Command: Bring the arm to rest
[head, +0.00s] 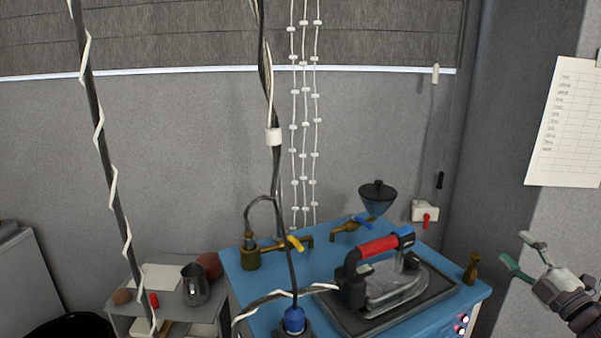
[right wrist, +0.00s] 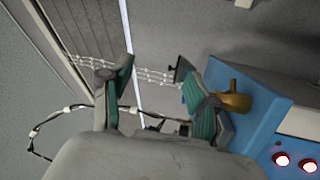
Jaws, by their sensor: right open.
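My right gripper (head: 514,249) is at the right edge of the head view, to the right of the blue unit and in front of the grey wall. Its fingers are apart, with nothing between them. In the right wrist view the green-padded fingers (right wrist: 165,92) are also spread and empty. A brass fitting (right wrist: 236,102) on the blue unit shows just beyond one finger there; I cannot tell the gap. My left gripper is not in view.
The blue unit (head: 258,289) bears a red-handled iron (head: 378,246) on a dark tray, brass taps, a dark funnel (head: 377,195) and a small brass piece (head: 471,270). Cables hang at left and centre. A small shelf with a metal jug (head: 196,285) stands left. A paper sheet (head: 567,125) hangs right.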

